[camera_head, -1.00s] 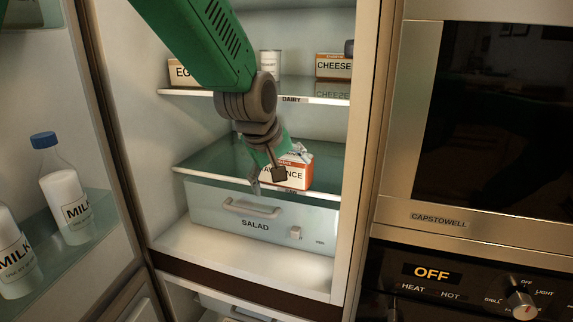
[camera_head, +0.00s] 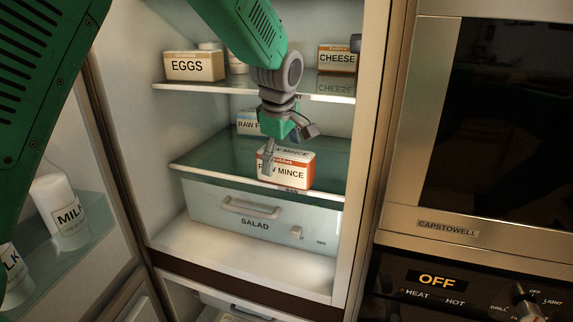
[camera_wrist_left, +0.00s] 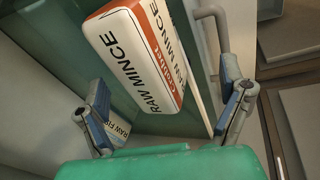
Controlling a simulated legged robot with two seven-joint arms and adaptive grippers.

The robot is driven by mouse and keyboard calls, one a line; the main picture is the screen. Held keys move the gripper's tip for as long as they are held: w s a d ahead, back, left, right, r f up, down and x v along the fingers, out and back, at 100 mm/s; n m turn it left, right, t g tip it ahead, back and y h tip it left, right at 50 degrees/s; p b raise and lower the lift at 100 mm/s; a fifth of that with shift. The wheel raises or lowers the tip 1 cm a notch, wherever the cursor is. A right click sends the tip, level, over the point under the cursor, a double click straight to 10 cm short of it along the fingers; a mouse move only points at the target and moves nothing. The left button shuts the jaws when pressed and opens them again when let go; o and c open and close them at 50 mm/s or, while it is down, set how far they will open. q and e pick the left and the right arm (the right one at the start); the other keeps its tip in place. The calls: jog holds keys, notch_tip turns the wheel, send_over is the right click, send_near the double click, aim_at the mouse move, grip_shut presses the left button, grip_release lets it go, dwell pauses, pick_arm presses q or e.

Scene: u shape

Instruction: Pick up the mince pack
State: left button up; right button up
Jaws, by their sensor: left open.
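The mince pack (camera_head: 295,172) is a white and orange box labelled RAW MINCE. It sits on the glass shelf (camera_head: 225,152) above the salad drawer, near the shelf's front edge. My left gripper (camera_head: 289,142) is open and empty just above the pack, with one finger in front of its label. In the left wrist view the pack (camera_wrist_left: 135,55) lies ahead of the spread fingers of my left gripper (camera_wrist_left: 165,108), tilted in the picture. I cannot tell whether a finger touches it. My right gripper is not in view.
Eggs (camera_head: 195,66) and cheese (camera_head: 338,58) are on the shelf above. The salad drawer (camera_head: 255,212) is shut below. Milk bottles (camera_head: 62,212) stand in the open door at left.

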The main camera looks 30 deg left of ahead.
aim_at(284, 165)
pick_arm(q)
jog(key=shift+w+a, duration=0.4)
jog(key=shift+a, duration=0.15)
jog(key=shift+w+a+f, duration=0.1)
jog(key=shift+w, duration=0.2)
jog(key=f, duration=0.1)
jog(key=w+f, duration=0.1)
jog(key=f, duration=0.2)
jog(key=shift+w+d+f+p, duration=0.2)
jog(key=shift+w+d+p, duration=0.05)
jog(key=shift+w+p, duration=0.1)
jog(key=shift+s+a, duration=0.2)
jog(key=shift+a, duration=0.3)
jog(key=c, duration=1.8)
jog(key=shift+s+d, duration=0.1)
jog(key=shift+d, duration=0.15)
jog(key=shift+c, duration=0.3)
jog(key=shift+d, duration=0.1)
